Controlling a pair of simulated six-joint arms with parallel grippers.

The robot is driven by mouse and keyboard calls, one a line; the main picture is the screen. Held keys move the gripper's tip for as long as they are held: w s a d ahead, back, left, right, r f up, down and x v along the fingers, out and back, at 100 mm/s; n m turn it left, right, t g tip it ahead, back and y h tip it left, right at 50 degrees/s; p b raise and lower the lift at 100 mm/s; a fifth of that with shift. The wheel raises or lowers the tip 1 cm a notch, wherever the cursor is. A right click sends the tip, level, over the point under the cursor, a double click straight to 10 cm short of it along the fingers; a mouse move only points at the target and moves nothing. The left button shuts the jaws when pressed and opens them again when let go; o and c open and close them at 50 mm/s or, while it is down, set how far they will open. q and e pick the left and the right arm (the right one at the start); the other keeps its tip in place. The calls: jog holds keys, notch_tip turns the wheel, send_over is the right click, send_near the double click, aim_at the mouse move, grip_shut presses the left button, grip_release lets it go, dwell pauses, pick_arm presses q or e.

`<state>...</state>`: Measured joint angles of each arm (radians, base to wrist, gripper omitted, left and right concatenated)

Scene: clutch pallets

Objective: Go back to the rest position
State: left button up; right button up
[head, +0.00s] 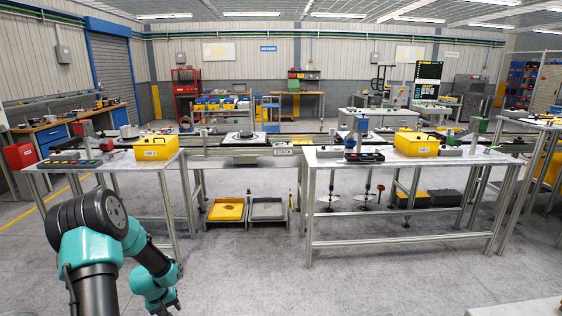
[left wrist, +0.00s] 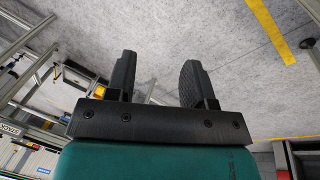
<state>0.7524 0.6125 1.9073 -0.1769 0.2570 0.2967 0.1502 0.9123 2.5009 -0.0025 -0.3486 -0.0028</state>
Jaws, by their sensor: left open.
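My left arm, teal and black, shows at the lower left of the head view, folded in front of the left table and clear of it. My left gripper (left wrist: 155,78) shows in the left wrist view with its two black fingers apart. Nothing is between them, only grey floor behind. In the head view the fingertips cannot be made out. My right arm and right gripper are not in view.
A left table (head: 110,163) bears a yellow bin (head: 156,148). A right table (head: 330,160) bears another yellow bin (head: 416,145). A conveyor (head: 250,150) runs behind, with a STACK sign (head: 283,150). Yellow (head: 226,210) and grey trays (head: 268,210) sit low between the tables. The floor in front is clear.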

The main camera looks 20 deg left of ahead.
pick_arm(q)
jog(key=w+d+f+m+h, duration=0.1)
jog(key=d+f, duration=0.1)
jog(key=d, duration=0.6)
jog(key=w+d+f+m+h, duration=0.1)
jog(key=w+d+f+m, duration=0.15)
jog(key=d, duration=0.45)
jog(key=s+d+f+m+g, duration=0.1)
jog(key=s+d, duration=0.4)
jog(key=d, duration=0.8)
jog(key=s+d+f+m+g+h, duration=0.1)
jog(key=s+d+m, duration=0.3)
jog(key=d, duration=1)
jog(key=shift+s+f, duration=0.6)
jog(key=shift+f, duration=0.05)
jog(key=shift+m, duration=0.25)
